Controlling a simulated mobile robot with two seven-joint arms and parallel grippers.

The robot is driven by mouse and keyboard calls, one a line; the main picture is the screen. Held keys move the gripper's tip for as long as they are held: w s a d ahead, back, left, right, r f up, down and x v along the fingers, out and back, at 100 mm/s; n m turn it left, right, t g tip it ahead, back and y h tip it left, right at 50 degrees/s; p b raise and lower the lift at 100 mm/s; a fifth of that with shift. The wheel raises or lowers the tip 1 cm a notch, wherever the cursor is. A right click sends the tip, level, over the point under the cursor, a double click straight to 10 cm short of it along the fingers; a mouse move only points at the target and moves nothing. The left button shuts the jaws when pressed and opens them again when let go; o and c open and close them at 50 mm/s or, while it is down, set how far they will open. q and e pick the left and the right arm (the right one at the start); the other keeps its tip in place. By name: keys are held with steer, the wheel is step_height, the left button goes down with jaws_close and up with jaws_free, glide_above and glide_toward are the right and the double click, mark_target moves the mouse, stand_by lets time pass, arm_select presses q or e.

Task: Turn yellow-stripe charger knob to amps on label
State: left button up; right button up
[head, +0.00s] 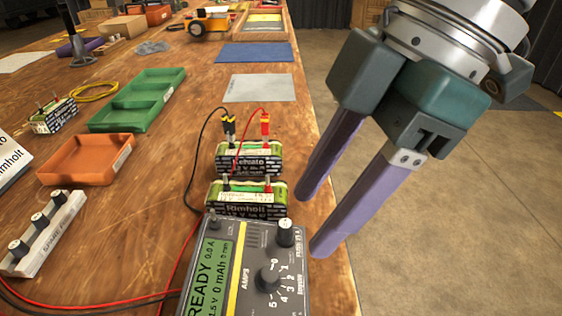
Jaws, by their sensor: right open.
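The charger (256,247) with a yellow stripe (237,271) is at the bottom centre, cut off by the lower edge. Its green screen (211,270) reads READY, 0.0 A and 0 mAh. A dark knob (268,278) sits in a printed scale from 0 to 5 beside the word AMPS; I cannot tell its setting. A second knob (286,233) stands near the far right corner. My right gripper (310,222) is open and empty, its purple fingers beside the charger's right edge. Two labelled batteries (246,200) (249,160) stand behind the charger. My left gripper is not in view.
Black and red leads run to clips on the farther battery. A white strip with several knobs (45,235), an orange tray (87,160), a green tray (137,99) and a partly cut-off white card (10,160) lie left. Floor is open beyond the table's right edge.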

mark_target(270, 273)
arm_select(q)
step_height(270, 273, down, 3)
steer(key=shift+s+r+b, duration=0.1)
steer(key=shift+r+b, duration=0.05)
steer(key=shift+b, duration=1.1)
arm_select(e)
steer(key=x, duration=1)
steer(key=shift+r, duration=0.1)
jaws_close()
